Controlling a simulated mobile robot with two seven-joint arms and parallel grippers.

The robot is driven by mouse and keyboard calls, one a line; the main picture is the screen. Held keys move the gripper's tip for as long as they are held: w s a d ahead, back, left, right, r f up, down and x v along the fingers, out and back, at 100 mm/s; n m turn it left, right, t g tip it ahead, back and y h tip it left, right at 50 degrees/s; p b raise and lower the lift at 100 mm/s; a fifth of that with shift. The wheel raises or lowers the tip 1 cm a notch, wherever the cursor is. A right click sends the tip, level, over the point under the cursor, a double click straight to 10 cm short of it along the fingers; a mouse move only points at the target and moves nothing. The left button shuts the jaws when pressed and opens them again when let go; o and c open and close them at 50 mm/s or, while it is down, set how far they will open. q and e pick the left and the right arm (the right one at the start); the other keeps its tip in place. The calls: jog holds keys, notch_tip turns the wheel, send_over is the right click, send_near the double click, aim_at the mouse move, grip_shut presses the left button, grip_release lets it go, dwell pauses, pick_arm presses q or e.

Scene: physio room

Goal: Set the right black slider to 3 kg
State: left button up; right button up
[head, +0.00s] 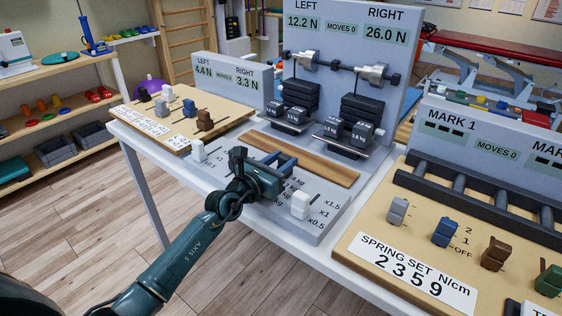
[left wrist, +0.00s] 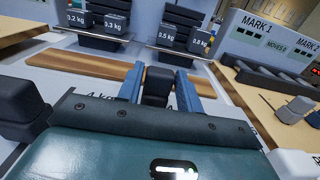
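My left gripper (head: 281,160) reaches over the grey panel of the middle device, in front of the wooden strip. In the left wrist view its two blue-grey fingers (left wrist: 160,85) stand on either side of a black slider (left wrist: 157,88), apparently the right one. The gripper looks open around the slider; I cannot tell whether a finger touches it. Another black slider (left wrist: 20,103) stands at the left of that view. The kg scale (left wrist: 100,98) is mostly hidden by my gripper, so the slider's setting cannot be read. My right gripper is not in view.
White sliders stand left (head: 198,151) and right (head: 300,205) on the panel, the right one by x1.5, x1, x0.5 marks. The display (head: 343,28) reads LEFT 12.2 N, RIGHT 26.0 N, MOVES 0. Boards with other sliders flank it, left (head: 232,112) and right (head: 360,222).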

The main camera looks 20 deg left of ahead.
aim_at(282, 160)
pick_arm(q)
grip_shut()
jog(key=shift+s+a+p, duration=0.1)
jog(key=shift+s+p, duration=0.15)
jog(key=shift+p, duration=0.05)
jog(key=shift+p+v, duration=0.6)
jog(key=shift+v, duration=0.5)
jog(key=shift+s, duration=0.15)
jog(key=shift+o, duration=2.1)
grip_release()
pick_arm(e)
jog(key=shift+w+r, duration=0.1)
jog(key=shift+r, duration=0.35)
